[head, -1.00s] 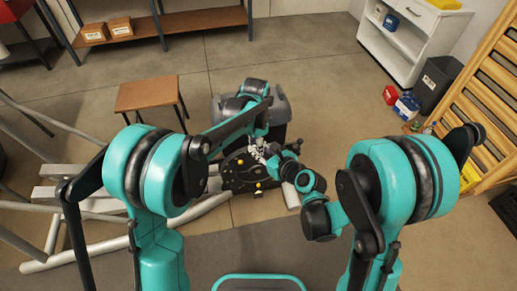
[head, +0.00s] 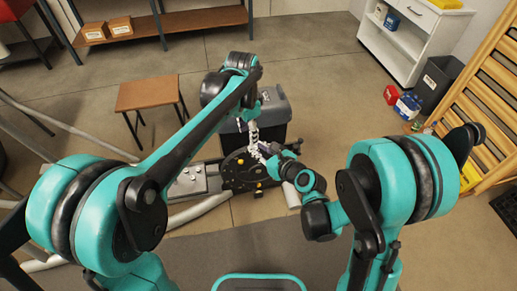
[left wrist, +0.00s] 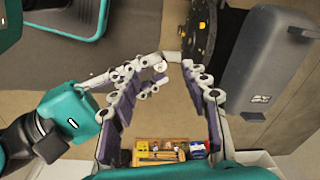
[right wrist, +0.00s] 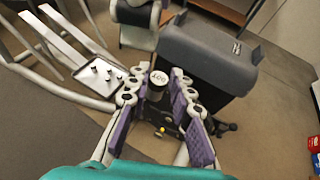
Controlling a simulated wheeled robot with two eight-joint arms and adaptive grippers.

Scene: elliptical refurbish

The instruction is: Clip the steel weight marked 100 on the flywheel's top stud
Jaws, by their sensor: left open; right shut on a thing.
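The steel weight marked 100 (right wrist: 158,79) is held between the fingers of my right gripper (right wrist: 157,90), its number facing the right wrist camera. The dark flywheel (head: 240,168) with yellow dots is on the floor-standing machine, below and beside the grippers; part of it also shows at the top of the left wrist view (left wrist: 200,28). My right gripper (head: 268,151) is close to the flywheel's upper right. My left gripper (head: 253,134) is open and empty just above it; its spread fingers show in the left wrist view (left wrist: 160,75). I cannot make out the top stud.
A grey lidded bin (head: 272,108) stands close behind the flywheel. A metal tray with small parts (head: 187,182) lies left of it. A brown stool (head: 149,94) stands further back left. A white cabinet (head: 405,45) is at the back right. Open floor lies between.

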